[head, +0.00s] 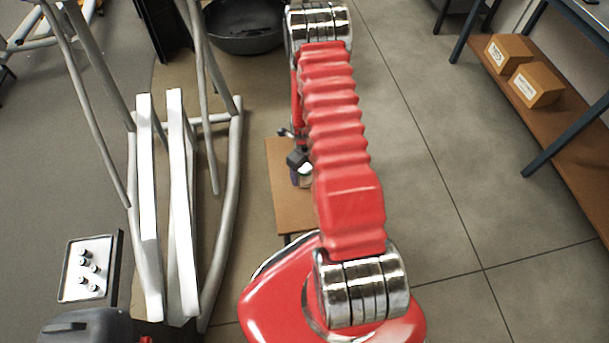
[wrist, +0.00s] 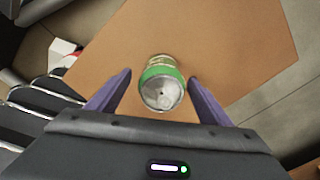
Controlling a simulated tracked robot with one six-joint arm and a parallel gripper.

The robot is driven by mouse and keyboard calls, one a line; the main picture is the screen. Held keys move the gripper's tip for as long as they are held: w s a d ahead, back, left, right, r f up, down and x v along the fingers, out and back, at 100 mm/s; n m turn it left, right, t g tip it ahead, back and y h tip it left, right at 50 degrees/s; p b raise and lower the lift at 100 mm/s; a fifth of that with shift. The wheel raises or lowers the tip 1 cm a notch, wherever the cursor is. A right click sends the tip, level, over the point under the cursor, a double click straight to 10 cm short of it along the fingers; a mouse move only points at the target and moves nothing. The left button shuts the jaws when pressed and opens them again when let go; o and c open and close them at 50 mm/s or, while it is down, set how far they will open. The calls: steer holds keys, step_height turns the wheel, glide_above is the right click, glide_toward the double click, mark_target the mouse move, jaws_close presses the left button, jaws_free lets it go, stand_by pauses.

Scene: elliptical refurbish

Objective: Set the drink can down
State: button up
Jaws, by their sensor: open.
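The drink can (wrist: 162,92), with a green band and a silver top, stands on a brown tabletop (wrist: 220,40) in the wrist view. My gripper (wrist: 161,77) is open. Its two purple fingers are on either side of the can, with a visible gap on each side. In the head view my gripper (head: 296,160) is small and partly hidden behind my red arm, over the brown tabletop (head: 288,210). A small pale patch there may be the can, but I cannot tell.
A grey-and-white elliptical frame (head: 175,200) stands left of the table. A tray (head: 88,270) with several small parts lies at the lower left. A black bowl (head: 243,28) is at the back. Two cardboard boxes (head: 535,84) sit on a right-hand shelf. Tiled floor between is clear.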

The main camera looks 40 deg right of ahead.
steer(key=shift+d+f, duration=0.1)
steer(key=shift+f, duration=2.5)
steer(key=c, duration=1.5)
steer(key=shift+r, duration=0.1)
steer(key=shift+r, duration=4.95)
